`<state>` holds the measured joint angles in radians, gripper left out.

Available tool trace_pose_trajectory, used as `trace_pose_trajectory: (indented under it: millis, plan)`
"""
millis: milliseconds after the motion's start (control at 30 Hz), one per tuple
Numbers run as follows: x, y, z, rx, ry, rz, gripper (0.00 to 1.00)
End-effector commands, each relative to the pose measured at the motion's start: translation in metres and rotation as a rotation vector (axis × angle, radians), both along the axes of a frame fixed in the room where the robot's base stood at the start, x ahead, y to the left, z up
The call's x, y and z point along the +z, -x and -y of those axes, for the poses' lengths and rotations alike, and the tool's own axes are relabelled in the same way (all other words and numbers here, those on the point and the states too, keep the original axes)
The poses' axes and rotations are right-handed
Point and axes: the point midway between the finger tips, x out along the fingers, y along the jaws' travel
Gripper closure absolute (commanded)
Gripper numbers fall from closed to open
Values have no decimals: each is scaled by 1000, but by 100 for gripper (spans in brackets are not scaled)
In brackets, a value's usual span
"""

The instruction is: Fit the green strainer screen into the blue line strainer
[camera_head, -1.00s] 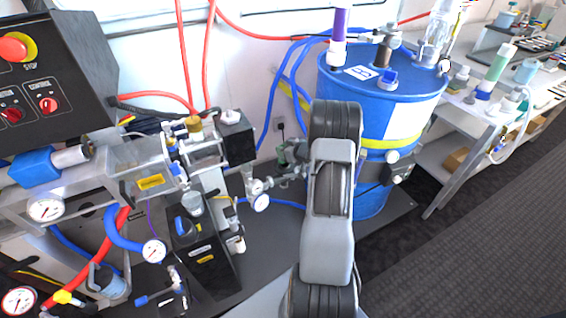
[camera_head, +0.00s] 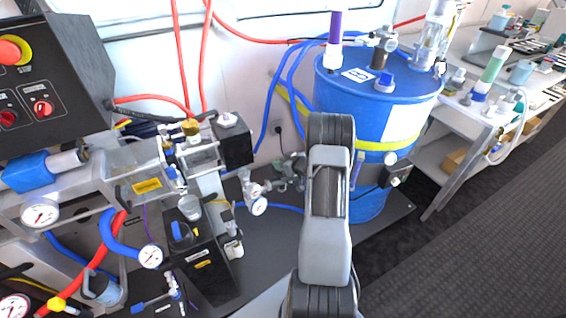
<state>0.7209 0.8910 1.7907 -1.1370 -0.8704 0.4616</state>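My arm (camera_head: 327,215) stands in the middle of the view, in front of the blue drum. My gripper is hidden behind it or out of view, so I cannot see whether it holds anything. A small blue cylinder (camera_head: 102,288) in a bracket at the lower left may be the blue line strainer; I cannot be sure. I cannot make out a strainer screen for certain. A green cylinder (camera_head: 494,66) with a white cap stands on the bench at the right, far from my arm; I cannot tell if it is the screen.
The blue drum (camera_head: 401,110) stands behind my arm, with a purple cylinder (camera_head: 334,28) on top. A pump assembly with gauges (camera_head: 150,256) and hoses fills the left, below a black control panel (camera_head: 50,75). The dark carpet (camera_head: 470,240) at right is clear.

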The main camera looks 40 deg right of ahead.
Motion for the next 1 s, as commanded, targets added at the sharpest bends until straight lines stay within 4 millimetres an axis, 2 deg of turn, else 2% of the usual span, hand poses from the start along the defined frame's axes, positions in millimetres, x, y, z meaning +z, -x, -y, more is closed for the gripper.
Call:
trace_pose_trajectory:
  millis: [367,467,800,1000]
  plan:
    - [2,4,1,-1,0,0,39]
    - [8,14,3,-3,-1,1,39]
    - [36,71,13,-4,0,0,39]
    - [47,95,16,-2,0,0,39]
